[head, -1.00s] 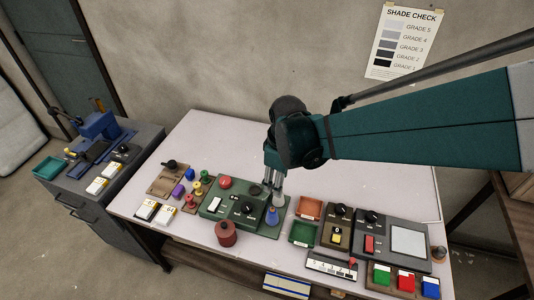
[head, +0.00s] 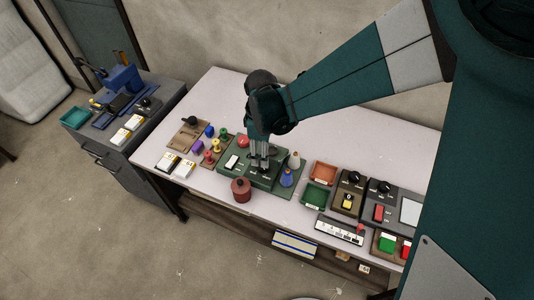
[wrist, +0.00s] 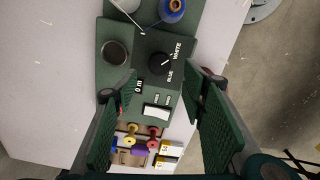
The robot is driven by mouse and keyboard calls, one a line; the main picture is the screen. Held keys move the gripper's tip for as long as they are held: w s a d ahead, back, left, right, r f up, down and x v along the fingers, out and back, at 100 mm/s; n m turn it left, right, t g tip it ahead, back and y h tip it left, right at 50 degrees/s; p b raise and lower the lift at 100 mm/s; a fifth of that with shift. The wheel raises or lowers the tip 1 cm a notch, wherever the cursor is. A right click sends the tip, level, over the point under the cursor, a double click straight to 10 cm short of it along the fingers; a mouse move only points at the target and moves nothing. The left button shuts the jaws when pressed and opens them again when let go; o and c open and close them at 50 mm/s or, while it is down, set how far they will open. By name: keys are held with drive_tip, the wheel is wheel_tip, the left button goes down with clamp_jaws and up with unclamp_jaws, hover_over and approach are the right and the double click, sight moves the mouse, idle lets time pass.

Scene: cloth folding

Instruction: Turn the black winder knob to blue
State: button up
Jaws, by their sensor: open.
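The green winder (head: 232,172) stands on the pale table with a white rocker switch and a red button. In the wrist view its black knob (wrist: 160,64) sits on a dark panel marked WHITE and BLUE. A pale mark on the knob seems to point toward WHITE. My gripper (head: 262,170) is above the winder, pointing down, and hides the knob in the head view. In the wrist view my gripper (wrist: 155,85) is open, its green pads spread on either side of the panel, apart from the knob.
A blue cone (head: 287,178) and a white cone (head: 294,160) stand at the winder's right end. A dark red spool (head: 241,190) stands in front. Coloured spools (head: 211,156) are to the left, orange and green trays (head: 322,172) to the right.

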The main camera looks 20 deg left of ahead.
drive_tip(key=shift+f, duration=0.15)
drive_tip(key=shift+f+b, duration=0.55)
drive_tip(key=shift+f, duration=3.2)
drive_tip(key=c, duration=0.9)
